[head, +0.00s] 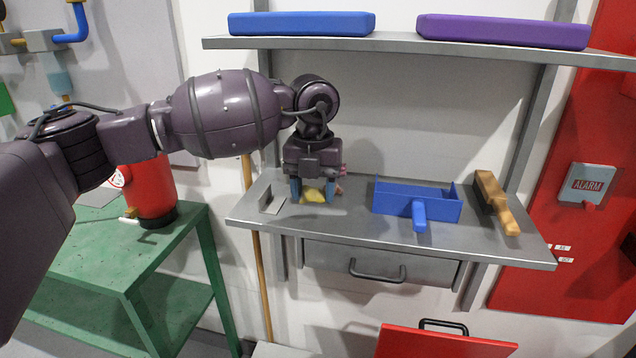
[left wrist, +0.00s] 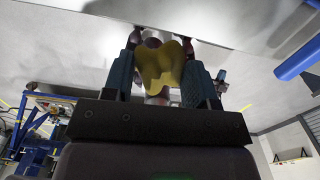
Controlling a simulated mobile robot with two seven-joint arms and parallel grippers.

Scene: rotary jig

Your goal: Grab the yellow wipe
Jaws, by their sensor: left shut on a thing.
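The yellow wipe (head: 315,195) is at the left part of the grey metal shelf, between the fingers of my left gripper (head: 313,192). In the left wrist view the yellow wipe (left wrist: 160,68) looks bunched up between the two blue-grey fingers of my left gripper (left wrist: 160,75). The gripper points down at the shelf and is shut on the wipe. I cannot tell whether the wipe still touches the shelf. My right gripper is not in view.
On the grey shelf (head: 340,225) are a small metal bracket (head: 271,203), a blue dustpan (head: 417,202) and a wooden brush (head: 495,200). An upper shelf (head: 400,46) holds blue and purple slabs. A green table (head: 120,250) with a red container (head: 152,190) stands left.

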